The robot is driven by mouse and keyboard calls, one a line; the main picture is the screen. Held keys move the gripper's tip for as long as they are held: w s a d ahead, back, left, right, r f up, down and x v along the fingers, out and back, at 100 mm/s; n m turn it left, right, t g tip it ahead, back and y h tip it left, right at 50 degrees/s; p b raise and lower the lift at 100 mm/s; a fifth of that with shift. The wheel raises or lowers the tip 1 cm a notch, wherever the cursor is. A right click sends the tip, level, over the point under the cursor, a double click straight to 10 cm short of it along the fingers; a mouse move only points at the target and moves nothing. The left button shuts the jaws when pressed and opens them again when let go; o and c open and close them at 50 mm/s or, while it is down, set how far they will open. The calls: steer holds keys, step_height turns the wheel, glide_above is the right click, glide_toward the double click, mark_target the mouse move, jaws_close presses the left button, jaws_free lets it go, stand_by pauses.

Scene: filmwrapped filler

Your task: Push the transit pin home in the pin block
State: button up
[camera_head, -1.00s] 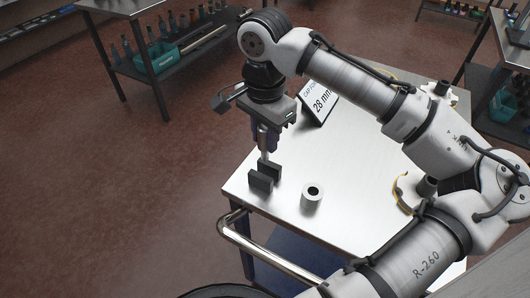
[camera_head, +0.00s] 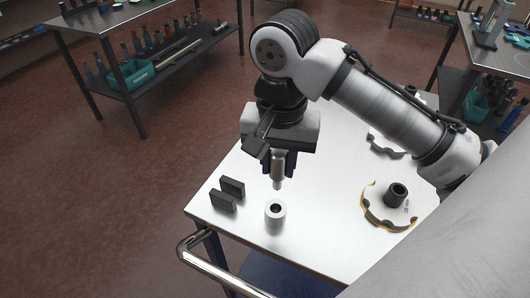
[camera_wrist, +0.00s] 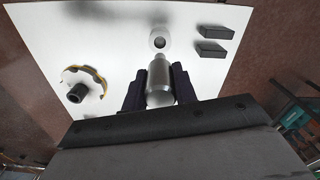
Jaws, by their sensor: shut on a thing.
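My gripper (camera_head: 278,163) points down, shut on a silver metal pin (camera_head: 278,177). The pin hangs upright with its narrower lower end free. It also shows between the dark fingers in the wrist view (camera_wrist: 159,78). A pale grey cylinder with a dark hole in its top (camera_head: 275,220), which I take to be the pin block, stands on the table. The pin tip is above this cylinder and apart from it, nearly in line with the hole in the head view. In the wrist view the cylinder (camera_wrist: 159,44) shows just beyond the pin tip.
Two dark blocks (camera_head: 232,187) stand left of the cylinder on the metal table (camera_head: 325,220), with an empty gap between them. A round white part with a yellow-and-black edge and dark hub (camera_head: 377,208) lies to the right. Bare tabletop surrounds the cylinder. A rail (camera_head: 205,260) runs along the near edge.

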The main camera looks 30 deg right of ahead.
mark_target(277, 188)
steer(key=shift+f+b, duration=2.15)
steer(key=shift+b, duration=0.05)
steer(key=shift+f+b, duration=0.45)
steer(key=shift+f, duration=0.5)
steer(key=shift+f+b, duration=1.25)
steer(key=shift+f, duration=1.2)
steer(key=o, duration=1.6)
step_height(277, 188, up, 8)
steer(key=p, duration=0.7)
steer(key=shift+p, duration=0.4)
